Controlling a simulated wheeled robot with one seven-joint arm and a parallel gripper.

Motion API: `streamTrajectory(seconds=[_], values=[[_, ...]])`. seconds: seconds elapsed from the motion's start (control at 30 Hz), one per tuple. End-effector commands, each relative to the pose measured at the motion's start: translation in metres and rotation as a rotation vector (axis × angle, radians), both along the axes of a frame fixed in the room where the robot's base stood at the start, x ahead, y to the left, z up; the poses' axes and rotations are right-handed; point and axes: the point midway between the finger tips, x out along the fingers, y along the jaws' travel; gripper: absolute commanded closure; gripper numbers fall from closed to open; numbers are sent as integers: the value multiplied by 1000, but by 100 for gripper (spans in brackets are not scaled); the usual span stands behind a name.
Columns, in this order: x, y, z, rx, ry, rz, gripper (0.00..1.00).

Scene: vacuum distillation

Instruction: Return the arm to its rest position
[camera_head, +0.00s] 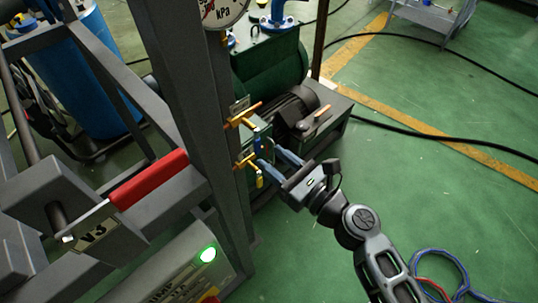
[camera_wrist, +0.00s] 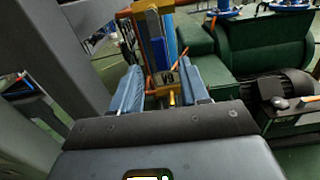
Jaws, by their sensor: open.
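My gripper (camera_head: 270,156) is at the end of my arm, which reaches in from the lower right. Its two blue fingers are apart, and it is beside the small brass valves on the grey frame post. In the wrist view my gripper (camera_wrist: 165,88) has its fingers on either side of a brass fitting (camera_wrist: 166,78) with a small label. I cannot tell whether a finger touches it. The lower brass valve (camera_head: 247,160) has a yellow tip hanging down by the fingers. An upper brass valve (camera_head: 243,121) sits above it.
The grey post (camera_head: 185,90) stands close left of my gripper. A red-handled lever (camera_head: 148,180) marked V3 and a control box with a lit green button (camera_head: 208,255) are at lower left. A green pump with a dark motor (camera_head: 296,108) stands behind. Open green floor (camera_head: 440,190) lies right, with hoses.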

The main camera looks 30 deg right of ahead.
Motion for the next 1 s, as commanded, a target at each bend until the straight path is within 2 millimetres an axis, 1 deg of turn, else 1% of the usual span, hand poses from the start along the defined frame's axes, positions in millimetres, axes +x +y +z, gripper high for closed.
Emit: streamTrajectory(seconds=[0.43,0.5,0.57,0.67,0.77,0.8,0.87,0.9,0.97,1.0], values=[[0,0,0,-1,0,0,55],[-3,0,-2,-16,2,-2,55],[-11,1,-6,-67,6,-7,55],[-37,1,-20,-244,19,-24,55],[-77,-2,-35,-532,29,-36,55],[-94,-4,-39,-665,30,-36,55],[-120,-7,-42,-865,28,-29,55],[-138,-10,-43,-999,26,-20,55],[-162,-15,-41,-1198,16,0,55],[-178,-18,-37,-1331,5,16,55]])
